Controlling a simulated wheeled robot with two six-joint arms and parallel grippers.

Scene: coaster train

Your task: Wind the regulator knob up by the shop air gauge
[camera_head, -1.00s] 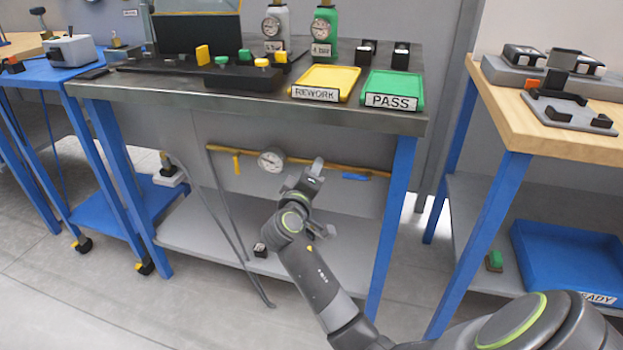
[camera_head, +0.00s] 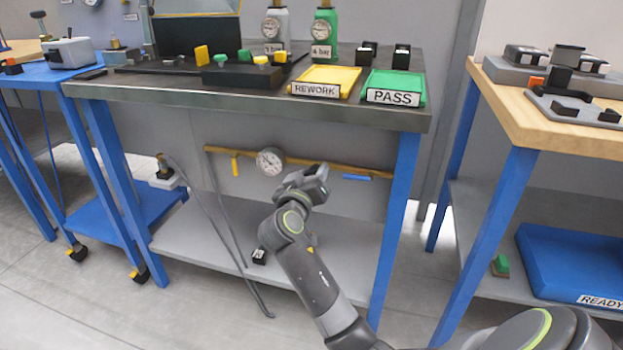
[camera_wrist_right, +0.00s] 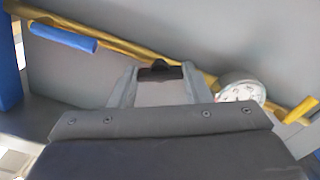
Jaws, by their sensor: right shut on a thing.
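The shop air gauge (camera_head: 270,161) is a round white dial on the brass pipe (camera_head: 228,152) below the steel bench. It also shows at the right in the right wrist view (camera_wrist_right: 240,90), seen at a slant. The regulator knob (camera_wrist_right: 160,71) is a small dark piece on the pipe beside the gauge. My right gripper (camera_head: 314,174) is at the pipe, to the right of the gauge, and is shut on the knob. In the head view the gripper hides the knob. The dial's needle is too small to read. My left gripper is not in view.
A yellow lever (camera_head: 236,166) and a blue handle (camera_head: 357,177) sit on the pipe either side. The steel bench top (camera_head: 150,88) overhangs it, with a grey lower shelf (camera_head: 205,235) below. A grey hose (camera_head: 228,240) hangs at the left.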

